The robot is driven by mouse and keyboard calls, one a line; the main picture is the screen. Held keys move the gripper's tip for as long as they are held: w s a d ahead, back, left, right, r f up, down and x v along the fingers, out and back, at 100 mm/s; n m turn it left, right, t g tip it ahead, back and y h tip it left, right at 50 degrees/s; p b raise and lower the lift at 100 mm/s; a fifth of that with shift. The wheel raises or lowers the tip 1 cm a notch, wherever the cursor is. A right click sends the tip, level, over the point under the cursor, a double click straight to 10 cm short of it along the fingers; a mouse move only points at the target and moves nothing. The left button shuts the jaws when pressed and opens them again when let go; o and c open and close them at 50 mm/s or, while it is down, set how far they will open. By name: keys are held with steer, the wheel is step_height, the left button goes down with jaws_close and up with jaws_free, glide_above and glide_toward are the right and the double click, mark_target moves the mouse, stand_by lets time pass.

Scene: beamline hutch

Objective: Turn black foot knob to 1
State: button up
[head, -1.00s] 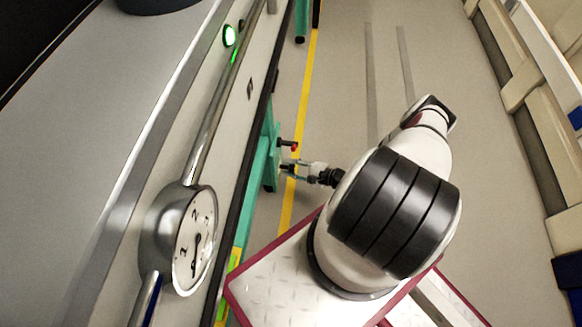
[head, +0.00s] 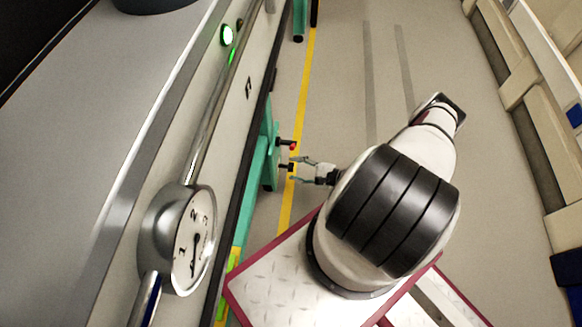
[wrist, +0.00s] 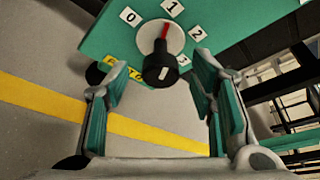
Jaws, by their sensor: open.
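The black foot knob (wrist: 160,68) stands out from a white round dial with numbered tags on a green plate (wrist: 110,35) in the wrist view. The dial's red mark (wrist: 165,30) points up, roughly at the tag "1" (wrist: 172,6). Tag "0" (wrist: 130,16) is to its left, tag "2" (wrist: 198,33) to its right. My gripper (wrist: 157,75) is open, its fingers on either side of the knob with clear gaps. In the head view, my gripper (head: 292,170) faces the small black knob (head: 285,167) from the right; they look apart.
A red-tipped knob (head: 291,145) sits just beyond the black one on the green foot. A yellow floor line (head: 305,90) runs alongside. Floor to the right is clear.

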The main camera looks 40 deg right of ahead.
steer(key=v, duration=0.9)
stand_by(0.3)
